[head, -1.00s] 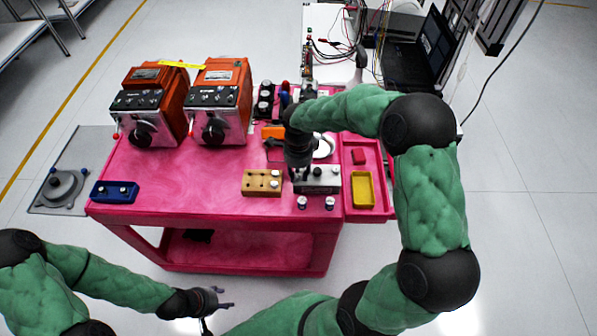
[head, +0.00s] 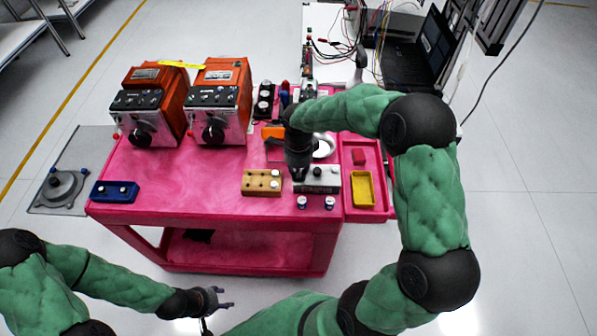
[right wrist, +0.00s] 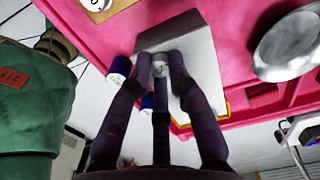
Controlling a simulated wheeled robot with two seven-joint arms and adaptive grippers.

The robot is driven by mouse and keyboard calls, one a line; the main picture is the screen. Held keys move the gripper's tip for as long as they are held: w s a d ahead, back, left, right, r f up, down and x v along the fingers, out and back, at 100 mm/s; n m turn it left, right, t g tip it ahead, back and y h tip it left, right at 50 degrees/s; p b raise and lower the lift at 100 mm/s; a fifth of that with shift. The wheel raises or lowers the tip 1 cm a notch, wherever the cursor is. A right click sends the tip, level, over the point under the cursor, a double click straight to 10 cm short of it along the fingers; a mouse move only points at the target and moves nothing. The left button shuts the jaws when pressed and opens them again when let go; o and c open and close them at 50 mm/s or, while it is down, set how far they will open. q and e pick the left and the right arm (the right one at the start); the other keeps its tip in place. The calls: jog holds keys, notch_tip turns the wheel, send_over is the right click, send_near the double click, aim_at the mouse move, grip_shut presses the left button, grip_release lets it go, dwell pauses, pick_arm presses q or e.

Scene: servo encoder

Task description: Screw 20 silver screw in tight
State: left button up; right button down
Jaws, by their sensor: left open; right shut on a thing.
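A grey-white block (head: 322,187) lies near the front right of the pink table, and it fills the middle of the right wrist view (right wrist: 203,58). My right gripper (head: 298,179) points down at its left part. In the right wrist view my right gripper (right wrist: 161,68) is shut on a small silver screw (right wrist: 160,65) at the block. The number on the screw is not readable, and how deep it sits is hidden. My left gripper (head: 226,297) is open and empty, low in front of the table.
Two blue-and-white screws (head: 302,203) (head: 329,203) stand in front of the block. A wooden block with holes (head: 257,188) is to its left. A pink tray (head: 352,205) holds a yellow bin (head: 363,190). Orange machines (head: 222,100) stand behind. The table's left middle is clear.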

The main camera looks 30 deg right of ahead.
jog(key=m, duration=0.3)
jog(key=c, duration=1.1)
grip_release()
jog(key=shift+r, duration=0.15)
jog(key=shift+c, duration=0.3)
jog(key=shift+r+p, duration=2.25)
jog(key=shift+r, duration=1.4)
jog(key=shift+f, duration=0.1)
